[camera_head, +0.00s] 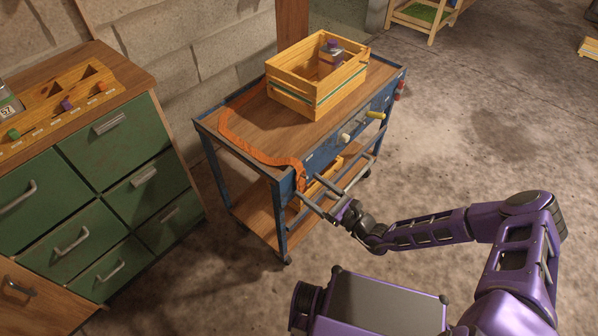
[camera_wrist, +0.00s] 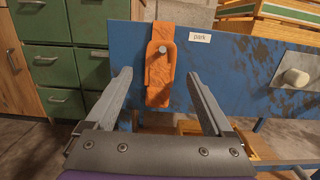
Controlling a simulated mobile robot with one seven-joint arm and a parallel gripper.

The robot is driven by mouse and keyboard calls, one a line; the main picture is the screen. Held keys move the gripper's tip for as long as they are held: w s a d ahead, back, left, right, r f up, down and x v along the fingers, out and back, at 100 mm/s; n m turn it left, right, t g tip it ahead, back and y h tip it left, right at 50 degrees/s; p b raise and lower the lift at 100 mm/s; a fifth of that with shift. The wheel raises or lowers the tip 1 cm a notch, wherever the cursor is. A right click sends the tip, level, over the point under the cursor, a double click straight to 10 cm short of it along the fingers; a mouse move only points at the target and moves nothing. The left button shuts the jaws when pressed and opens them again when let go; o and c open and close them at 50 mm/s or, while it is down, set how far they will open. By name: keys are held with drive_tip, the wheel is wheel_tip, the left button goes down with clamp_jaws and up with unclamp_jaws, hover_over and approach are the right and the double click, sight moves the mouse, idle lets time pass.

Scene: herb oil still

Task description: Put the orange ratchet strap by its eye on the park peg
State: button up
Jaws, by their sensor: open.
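The orange ratchet strap (camera_head: 257,154) lies in a curve along the left of the cart top, and its end hangs over the cart's blue front edge. In the wrist view the strap's eye end (camera_wrist: 159,85) hangs against the blue panel. The round grey end of the park peg (camera_wrist: 163,49) shows inside the eye's opening, beside the white "park" label (camera_wrist: 200,37). My gripper (camera_head: 310,190) is in front of the panel. In the wrist view my gripper (camera_wrist: 158,75) is open, one finger on each side of the hanging end, with visible gaps.
A pale knob (camera_wrist: 296,77) is right of the label. A green drawer cabinet (camera_head: 113,142) stands left. Floor right of the cart is open.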

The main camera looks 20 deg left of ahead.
drive_tip(key=v, duration=1.5)
drive_tip(key=shift+d+p, duration=0.2)
drive_tip(key=shift+p, duration=0.1)
drive_tip(key=shift+d, duration=0.1)
